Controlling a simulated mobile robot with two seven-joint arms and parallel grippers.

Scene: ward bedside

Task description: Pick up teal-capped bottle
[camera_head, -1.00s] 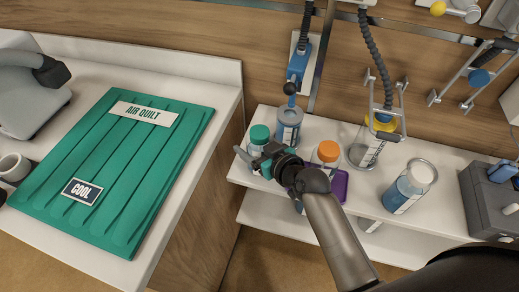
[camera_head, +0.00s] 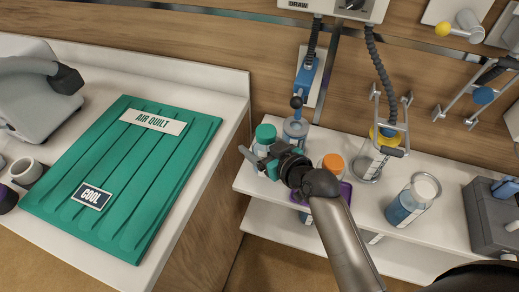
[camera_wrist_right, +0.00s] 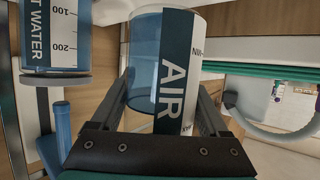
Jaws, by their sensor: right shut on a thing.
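The teal-capped bottle (camera_head: 265,134) is at the left end of the white shelf (camera_head: 390,232) in the head view. My right gripper (camera_head: 260,160) is shut around its body, below the cap. My left gripper is not in view.
A blue-labelled container (camera_head: 295,131) stands close behind the bottle. A green quilt (camera_head: 130,170) covers the left counter.

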